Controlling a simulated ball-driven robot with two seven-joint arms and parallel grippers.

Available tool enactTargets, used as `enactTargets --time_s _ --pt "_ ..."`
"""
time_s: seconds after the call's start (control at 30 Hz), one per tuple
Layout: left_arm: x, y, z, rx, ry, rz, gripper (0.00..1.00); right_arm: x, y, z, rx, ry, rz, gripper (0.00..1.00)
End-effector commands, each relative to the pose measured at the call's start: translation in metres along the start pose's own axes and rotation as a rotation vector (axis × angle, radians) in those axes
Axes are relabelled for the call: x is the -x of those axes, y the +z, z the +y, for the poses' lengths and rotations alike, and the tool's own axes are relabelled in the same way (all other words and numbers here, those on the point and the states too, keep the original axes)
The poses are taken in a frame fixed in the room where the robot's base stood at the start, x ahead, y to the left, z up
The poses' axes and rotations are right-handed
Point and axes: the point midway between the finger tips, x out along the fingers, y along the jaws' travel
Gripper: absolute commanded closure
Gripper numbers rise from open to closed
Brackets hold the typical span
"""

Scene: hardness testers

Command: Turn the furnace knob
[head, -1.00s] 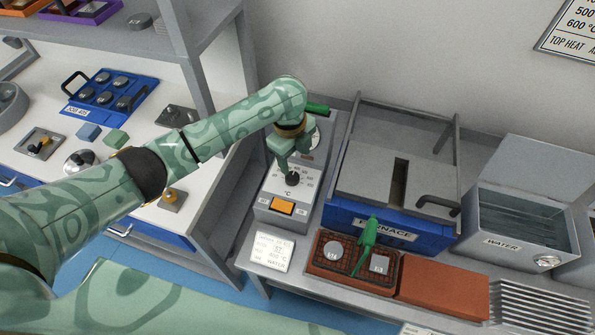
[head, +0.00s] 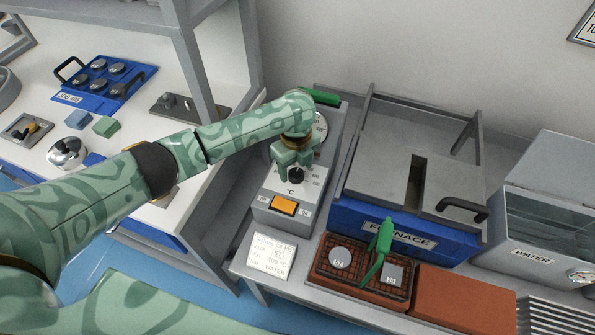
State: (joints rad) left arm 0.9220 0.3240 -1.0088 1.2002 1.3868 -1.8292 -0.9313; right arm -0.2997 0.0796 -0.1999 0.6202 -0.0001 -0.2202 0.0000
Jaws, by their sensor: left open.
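The furnace control box (head: 266,211) stands left of the furnace, with a dial scale marked °C. Its small black knob (head: 296,176) sits in the middle of the scale. My left gripper (head: 294,166) is over the box, pointing down, with its open fingers at the knob; I cannot tell whether they touch it. An orange switch (head: 284,206) is below the knob. The blue furnace (head: 360,222) has a grey lid (head: 385,180) with a slot and a black handle. My right gripper is not in view.
Green tongs (head: 379,249) lie over a brick tray (head: 330,277) with two metal pieces. A written card (head: 271,255) lies in front of the control box. A water tank (head: 535,240) stands at the right. A shelf post (head: 196,65) rises behind my left arm.

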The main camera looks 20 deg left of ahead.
Motion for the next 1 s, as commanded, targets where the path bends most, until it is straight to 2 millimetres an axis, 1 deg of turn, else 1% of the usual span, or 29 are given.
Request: enactTargets --time_s 0.03,0.1,0.4,0.43,0.47,0.5,0.57,0.6,0.83,1.0 --pt "-0.007 0.0 0.0 0.0 0.002 0.001 0.41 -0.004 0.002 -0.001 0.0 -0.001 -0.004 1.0" --pt "-0.01 0.0 0.0 -0.001 0.001 0.001 0.41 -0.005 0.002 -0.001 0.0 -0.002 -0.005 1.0" --pt "-0.011 0.0 0.0 -0.001 -0.001 0.0 0.41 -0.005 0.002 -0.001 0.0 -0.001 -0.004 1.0" --pt "-0.011 0.0 0.0 -0.001 -0.001 0.0 0.46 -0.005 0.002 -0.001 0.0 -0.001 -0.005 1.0" --pt "-0.011 0.0 0.0 -0.001 -0.001 0.0 0.55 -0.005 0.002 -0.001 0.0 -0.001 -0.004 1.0" --pt "-0.011 0.0 0.0 -0.001 -0.001 0.0 0.66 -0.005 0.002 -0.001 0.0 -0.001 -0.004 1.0" --pt "-0.011 0.0 0.0 -0.001 -0.001 0.0 0.82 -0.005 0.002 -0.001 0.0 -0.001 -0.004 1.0" --pt "-0.011 0.0 0.0 -0.001 -0.001 0.0 0.86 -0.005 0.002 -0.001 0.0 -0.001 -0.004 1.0" --pt "-0.01 -0.001 0.0 0.011 -0.002 0.001 0.85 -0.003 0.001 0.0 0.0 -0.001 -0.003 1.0" --pt "-0.008 -0.001 0.0 0.061 -0.001 0.0 0.85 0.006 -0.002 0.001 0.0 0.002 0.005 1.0"
